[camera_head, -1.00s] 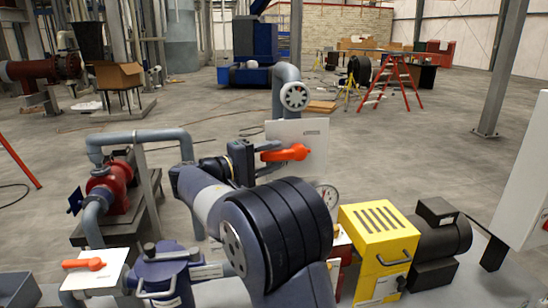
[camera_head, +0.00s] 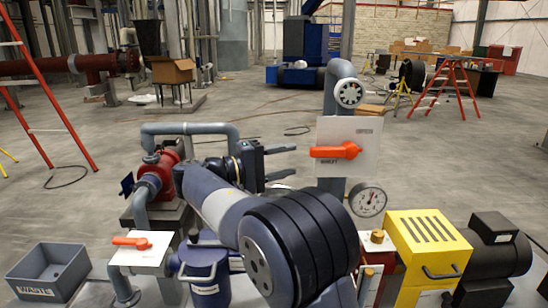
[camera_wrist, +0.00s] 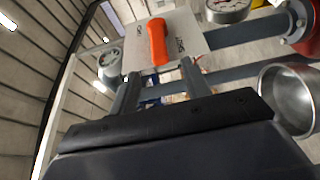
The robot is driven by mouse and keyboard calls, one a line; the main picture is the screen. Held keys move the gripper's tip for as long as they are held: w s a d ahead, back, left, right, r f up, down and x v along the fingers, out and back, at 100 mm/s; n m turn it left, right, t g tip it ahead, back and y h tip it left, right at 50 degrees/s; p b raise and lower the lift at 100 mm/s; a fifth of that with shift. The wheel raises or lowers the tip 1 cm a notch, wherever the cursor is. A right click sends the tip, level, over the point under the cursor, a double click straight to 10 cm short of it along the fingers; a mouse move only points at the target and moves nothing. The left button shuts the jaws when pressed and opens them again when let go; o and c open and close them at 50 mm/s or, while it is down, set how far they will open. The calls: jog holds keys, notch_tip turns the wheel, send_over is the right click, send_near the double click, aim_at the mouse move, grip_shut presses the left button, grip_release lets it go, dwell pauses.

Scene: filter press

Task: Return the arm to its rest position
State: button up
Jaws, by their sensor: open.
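My arm reaches forward from the bottom of the head view. My gripper (camera_head: 280,162) is at its far end, with two dark fingers apart and nothing between them. It is left of the white panel (camera_head: 364,135) with the orange lever handle (camera_head: 337,151), and a gap shows between fingers and panel in the head view. The handle lies horizontal there. In the wrist view the gripper's fingers (camera_wrist: 160,85) point toward the same panel, and the orange handle (camera_wrist: 158,42) shows beyond them.
A pressure gauge (camera_head: 368,199) and a yellow box (camera_head: 428,245) stand right of my arm. A red pump (camera_head: 157,180), a blue lidded vessel (camera_head: 203,270), a second orange-handled panel (camera_head: 140,248) and a grey bin (camera_head: 48,272) are left. Open floor lies behind.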

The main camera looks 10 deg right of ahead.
aim_at(314, 154)
jog(key=d, duration=0.3)
jog(key=w+d+p, duration=0.1)
jog(key=d, duration=0.3)
jog(key=w+d, duration=0.1)
jog(key=d, duration=0.2)
jog(key=shift+d+r+p, duration=0.15)
jog(key=shift+d+p, duration=0.25)
jog(key=shift+a, duration=0.1)
